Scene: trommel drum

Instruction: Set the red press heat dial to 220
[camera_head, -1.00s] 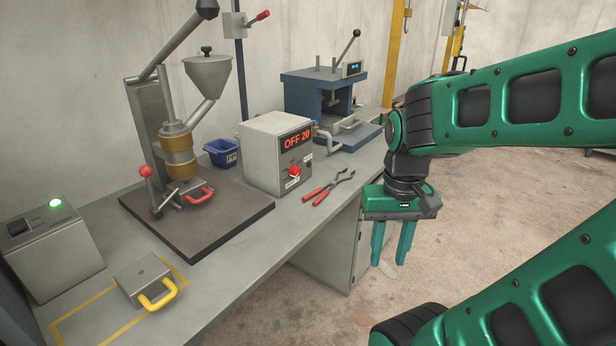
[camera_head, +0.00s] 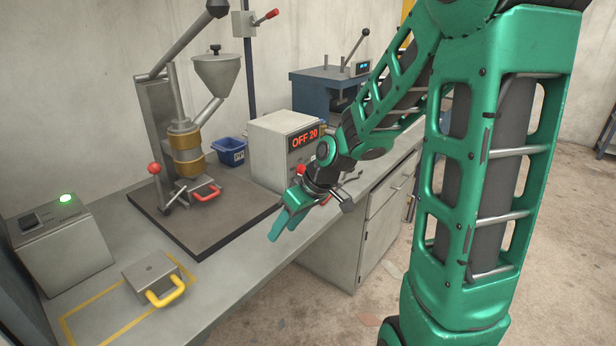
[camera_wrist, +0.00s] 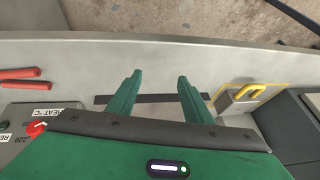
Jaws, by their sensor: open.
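The grey control box (camera_head: 272,150) stands on the bench with a red display reading "OFF 20". Its red dial (camera_head: 301,169) shows just above my wrist in the head view. In the wrist view the dial (camera_wrist: 36,128) is at the lower left, beside a "HEAT °C" label and a 220 mark; my gripper body partly covers that panel. I cannot tell exactly where the dial points. My gripper (camera_head: 284,231) is open and empty, in front of the box over the bench's front edge, apart from the dial. Its two fingers (camera_wrist: 157,78) point away from the dial in the wrist view.
Red-handled tongs (camera_wrist: 22,79) lie on the bench near the box. A press with a red-handled mould (camera_head: 205,193) stands on a dark plate (camera_head: 160,222). A yellow-handled block (camera_head: 150,275) sits front left. A blue bin (camera_head: 231,151) and blue press (camera_head: 320,92) stand behind.

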